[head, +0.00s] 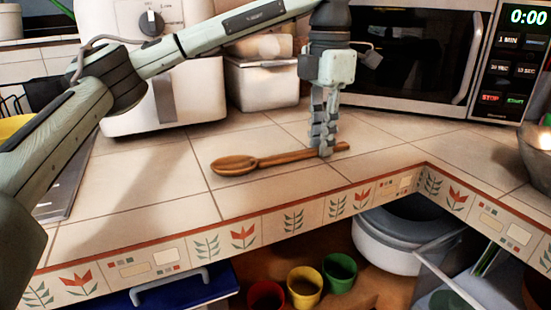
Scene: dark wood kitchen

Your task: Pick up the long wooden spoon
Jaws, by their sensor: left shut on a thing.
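The long wooden spoon (276,159) lies across the tiled counter in the head view, with its bowl to the left and its handle to the right. My left gripper (325,150) points straight down over the handle near its right end. Its fingers are shut on the handle and hide a short piece of it. The handle's tip shows just right of the fingers. The spoon appears to be at counter level; I cannot tell whether it is clear of the tiles. My right gripper is not in view.
A microwave (400,50) stands behind my gripper to the right. A white appliance (150,100) and a white container (262,85) stand at the back left. A bowl (537,150) is at the right edge. The tiled counter (150,185) is clear around the spoon, ending at its patterned front edge.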

